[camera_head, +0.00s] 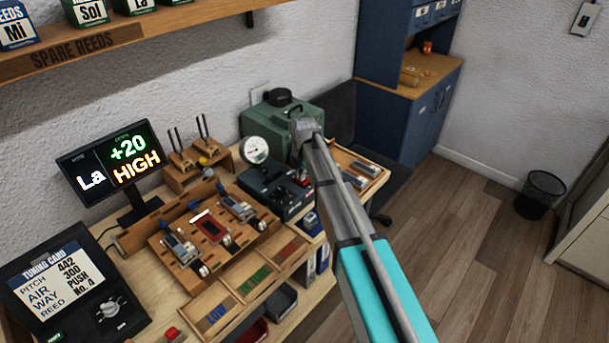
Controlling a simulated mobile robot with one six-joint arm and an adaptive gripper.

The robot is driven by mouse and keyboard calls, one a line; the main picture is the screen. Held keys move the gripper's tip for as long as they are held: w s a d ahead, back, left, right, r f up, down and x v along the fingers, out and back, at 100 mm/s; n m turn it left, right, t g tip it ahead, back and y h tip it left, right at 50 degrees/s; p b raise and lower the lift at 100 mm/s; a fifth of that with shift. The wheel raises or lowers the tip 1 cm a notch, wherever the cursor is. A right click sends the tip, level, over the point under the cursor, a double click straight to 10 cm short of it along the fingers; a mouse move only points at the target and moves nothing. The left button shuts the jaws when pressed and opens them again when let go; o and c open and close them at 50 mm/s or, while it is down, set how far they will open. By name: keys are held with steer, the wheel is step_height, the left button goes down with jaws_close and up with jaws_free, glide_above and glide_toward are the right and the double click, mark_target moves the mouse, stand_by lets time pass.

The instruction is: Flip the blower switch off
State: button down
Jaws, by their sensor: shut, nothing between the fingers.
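A dark control box (268,190) with a round white dial gauge (254,149) stands at the back right of the workbench. A small red part shows at its right end, close to my arm, but I cannot make out the blower switch or its position. A green machine (294,112) with a black round cap, which may be the blower, stands behind the box. My grey and teal arm reaches up from the bottom right, and its grey joint overlaps the front of the green machine in the picture. I see no gripper fingers.
A reed jig board (165,252) with small metal parts fills the middle bench, with compartment trays (212,302) in front. A lit tuner display (119,166) and a tuning card panel (48,285) stand left. A shelf (120,48) overhangs the bench. Floor at right is clear around a wastebasket (539,193).

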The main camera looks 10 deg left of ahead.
steer(key=shift+r, duration=0.1)
stand_by(0.4)
steer(key=shift+r, duration=0.15)
step_height(320, 180, up, 13)
steer(key=w+a+p, duration=0.1)
steer(key=p, duration=1.3)
steer(key=shift+a+r, duration=0.2)
steer(key=s+d+f+m+b, duration=0.2)
steer(key=s+d+m, duration=1)
steer(key=d+m, duration=0.2)
steer(key=s+d+f+m+b, duration=0.3)
steer(key=s+d+m, duration=1)
steer(key=d+m, duration=0.1)
steer(key=shift+f+m+h, duration=0.15)
steer(key=shift+m+h, duration=0.15)
steer(key=shift+m, duration=0.1)
